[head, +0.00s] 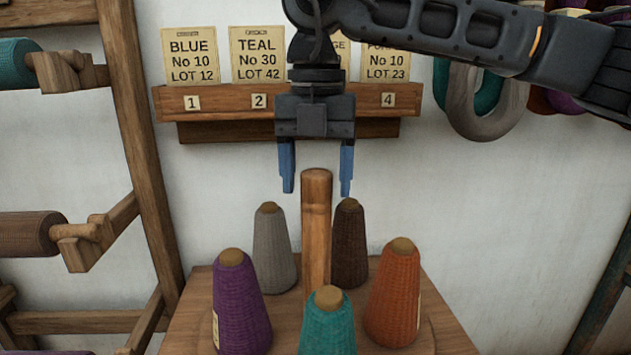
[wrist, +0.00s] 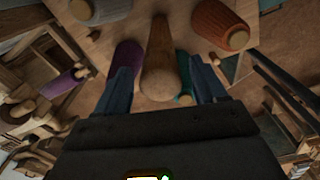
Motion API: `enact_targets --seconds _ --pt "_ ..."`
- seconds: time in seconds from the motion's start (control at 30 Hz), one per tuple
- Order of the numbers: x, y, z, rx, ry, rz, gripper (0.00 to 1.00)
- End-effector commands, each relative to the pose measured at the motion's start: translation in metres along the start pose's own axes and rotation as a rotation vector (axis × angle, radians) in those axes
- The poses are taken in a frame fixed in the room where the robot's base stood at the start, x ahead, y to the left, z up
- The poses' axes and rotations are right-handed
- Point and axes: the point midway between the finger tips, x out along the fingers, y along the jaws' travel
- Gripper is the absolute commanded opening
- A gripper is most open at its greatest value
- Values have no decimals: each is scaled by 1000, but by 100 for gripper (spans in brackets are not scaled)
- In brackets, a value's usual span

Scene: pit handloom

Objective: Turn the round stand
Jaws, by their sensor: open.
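The round stand (head: 432,337) is a wooden disc on a wooden table, with an upright wooden post (head: 316,235) at its middle. Around the post stand yarn cones: purple (head: 240,303), grey (head: 273,250), dark brown (head: 349,247), orange (head: 394,296) and teal (head: 327,325). My gripper (head: 317,190) points down, its blue fingers open on either side of the post's top. In the wrist view the post (wrist: 159,70) shows between the two fingers (wrist: 160,85), with no clear contact. The cones hide most of the disc.
A wooden rack (head: 290,102) on the back wall holds cards, including BLUE (head: 191,56) and TEAL (head: 258,55). A wooden frame with yarn spools (head: 28,234) stands at the left. Yarn hanks (head: 487,115) hang at the upper right. Bare wall lies right of the cones.

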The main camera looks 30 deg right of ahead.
Motion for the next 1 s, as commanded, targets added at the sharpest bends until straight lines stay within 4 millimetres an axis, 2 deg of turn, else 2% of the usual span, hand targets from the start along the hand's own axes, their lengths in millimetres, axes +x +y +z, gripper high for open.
enact_targets --seconds 0.2,0.47,1.0 --pt "16 0 0 -1 1 1 71" --pt "19 0 0 0 0 1 71" --pt "18 0 0 0 0 1 21"
